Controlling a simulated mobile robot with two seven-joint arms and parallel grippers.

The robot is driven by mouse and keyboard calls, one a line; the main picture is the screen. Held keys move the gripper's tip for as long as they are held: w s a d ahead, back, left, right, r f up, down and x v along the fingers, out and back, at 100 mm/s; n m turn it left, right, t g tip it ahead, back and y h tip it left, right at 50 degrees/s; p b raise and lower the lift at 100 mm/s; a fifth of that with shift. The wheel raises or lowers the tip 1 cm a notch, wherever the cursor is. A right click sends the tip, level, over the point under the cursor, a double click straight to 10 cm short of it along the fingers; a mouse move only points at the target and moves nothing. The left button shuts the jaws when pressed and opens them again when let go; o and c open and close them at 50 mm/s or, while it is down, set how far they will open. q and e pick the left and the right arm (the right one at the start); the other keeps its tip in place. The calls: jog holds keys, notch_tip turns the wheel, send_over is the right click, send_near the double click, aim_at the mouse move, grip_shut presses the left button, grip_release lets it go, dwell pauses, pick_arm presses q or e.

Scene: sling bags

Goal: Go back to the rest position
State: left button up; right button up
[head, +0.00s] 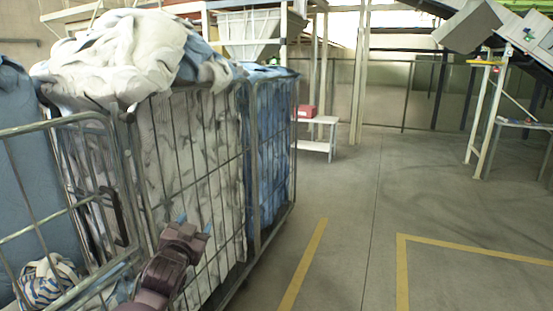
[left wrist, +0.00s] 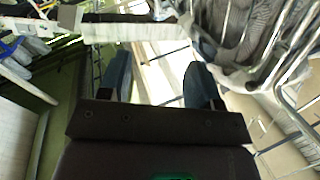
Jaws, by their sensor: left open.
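My left gripper (head: 195,222) is in the lower left of the head view, in front of the caged laundry carts. Its two blue-grey fingertips point up and stand apart, with nothing between them. In the left wrist view the same gripper (left wrist: 160,85) has its two dark blue fingers apart and empty. Whether the gripper touches the cart bars cannot be told. My right gripper is in neither view.
Metal cage carts (head: 128,150) full of white and blue bags (head: 122,55) line the left side. A small white bench (head: 316,146) with a red box (head: 306,111) stands behind. The concrete floor (head: 350,215) with yellow lines is clear in the middle and right.

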pick_arm(q)
jog(key=s+a+f+n+g+y, duration=0.1)
jog(key=s+a+f+n+g, duration=0.1)
jog(key=s+f, duration=1.2)
jog(key=s+a+f+n+g, duration=0.2)
jog(key=s+a+f+g, duration=0.2)
jog(key=s+f, duration=1.1)
jog(key=s+a, duration=0.1)
jog(key=s, duration=0.6)
jog(key=shift+a+g+y, duration=0.25)
jog(key=shift+g+y, duration=0.05)
jog(key=shift+y, duration=0.1)
